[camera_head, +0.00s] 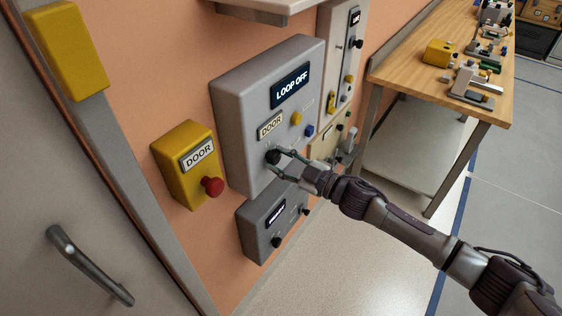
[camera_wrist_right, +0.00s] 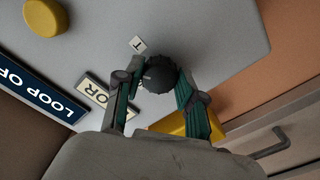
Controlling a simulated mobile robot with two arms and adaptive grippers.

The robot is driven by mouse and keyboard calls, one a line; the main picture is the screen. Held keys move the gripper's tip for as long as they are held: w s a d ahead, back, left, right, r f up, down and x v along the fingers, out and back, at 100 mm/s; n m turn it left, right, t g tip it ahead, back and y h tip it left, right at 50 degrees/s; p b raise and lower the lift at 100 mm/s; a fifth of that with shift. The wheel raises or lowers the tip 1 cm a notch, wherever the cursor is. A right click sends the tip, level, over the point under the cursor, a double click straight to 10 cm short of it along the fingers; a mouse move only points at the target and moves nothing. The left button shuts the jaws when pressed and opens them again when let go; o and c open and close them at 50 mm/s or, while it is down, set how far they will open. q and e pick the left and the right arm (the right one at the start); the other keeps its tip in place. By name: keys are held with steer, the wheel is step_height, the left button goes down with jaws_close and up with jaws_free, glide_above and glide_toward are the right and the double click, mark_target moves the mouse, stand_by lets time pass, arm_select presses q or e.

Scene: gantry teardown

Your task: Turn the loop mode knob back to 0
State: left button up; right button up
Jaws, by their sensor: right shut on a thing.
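The loop mode knob, a black ridged knob (camera_head: 273,157), sits on the lower part of the grey wall box (camera_head: 233,110), whose screen reads LOOP OFF (camera_head: 290,86). It also shows in the right wrist view (camera_wrist_right: 160,73), with a light pointer mark and a small white label (camera_wrist_right: 138,44) marked with a 1 or T beside it. My right gripper (camera_head: 277,161) reaches in from the right. Its two fingers are closed on opposite sides of the knob. My left gripper is in neither view.
A yellow DOOR box (camera_head: 172,165) with a red button (camera_head: 212,186) is left of the grey box. A smaller dark grey box (camera_head: 256,236) with black knobs hangs below. A wooden table (camera_head: 410,78) with parts stands at the right. Floor in front is clear.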

steer(key=n+b, duration=0.1)
steer(key=n, duration=0.4)
steer(key=shift+n, duration=0.3)
steer(key=n+b, duration=0.1)
steer(key=n, duration=0.4)
steer(key=shift+n, duration=0.3)
steer(key=o, duration=1.1)
steer(key=shift+o, duration=0.2)
steer(key=shift+d, duration=0.15)
steer(key=v, duration=1.2)
